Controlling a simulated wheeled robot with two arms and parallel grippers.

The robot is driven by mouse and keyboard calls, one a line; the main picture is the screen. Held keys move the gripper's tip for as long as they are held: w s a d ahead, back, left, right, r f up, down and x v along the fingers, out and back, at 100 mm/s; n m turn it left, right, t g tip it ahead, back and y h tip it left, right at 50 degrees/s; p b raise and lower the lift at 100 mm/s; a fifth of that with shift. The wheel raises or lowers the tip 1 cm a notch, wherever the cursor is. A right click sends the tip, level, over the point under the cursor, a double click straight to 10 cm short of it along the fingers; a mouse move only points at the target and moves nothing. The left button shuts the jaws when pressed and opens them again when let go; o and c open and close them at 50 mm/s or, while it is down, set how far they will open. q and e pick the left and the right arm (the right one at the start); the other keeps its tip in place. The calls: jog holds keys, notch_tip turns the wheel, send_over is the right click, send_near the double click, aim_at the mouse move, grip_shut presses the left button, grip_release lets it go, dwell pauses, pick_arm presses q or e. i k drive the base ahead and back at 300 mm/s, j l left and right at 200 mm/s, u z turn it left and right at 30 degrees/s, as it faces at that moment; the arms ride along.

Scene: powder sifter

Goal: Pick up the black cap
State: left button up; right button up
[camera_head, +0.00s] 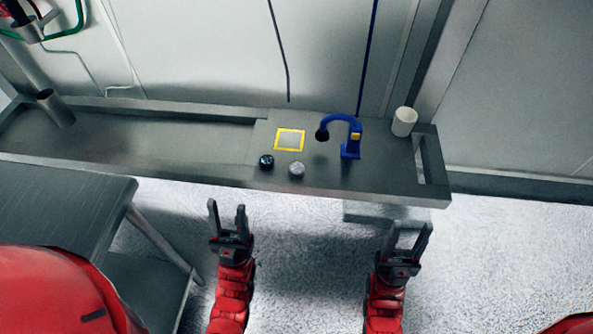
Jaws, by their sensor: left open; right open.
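The black cap (266,161) is a small dark round thing on the grey bench, near its front edge, just below the yellow-outlined square. My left gripper (227,210) is open and empty, in front of the bench and below and left of the cap, apart from it. My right gripper (408,232) is open and empty, further right in front of the bench, well away from the cap.
A grey-white round piece (297,170) lies just right of the cap. Behind are a yellow-outlined square (290,140), a blue curved stand (352,150) and a white cylinder (404,122). A dark table (65,205) stands at left. The bench's left part is mostly clear.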

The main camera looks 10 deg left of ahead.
aim_at(267, 162)
jog(key=i+u, duration=0.15)
jog(key=u, duration=0.25)
jog(key=i+l+u, duration=0.1)
jog(key=u, duration=0.25)
jog(key=i+l+u, duration=0.15)
jog(key=u, duration=0.25)
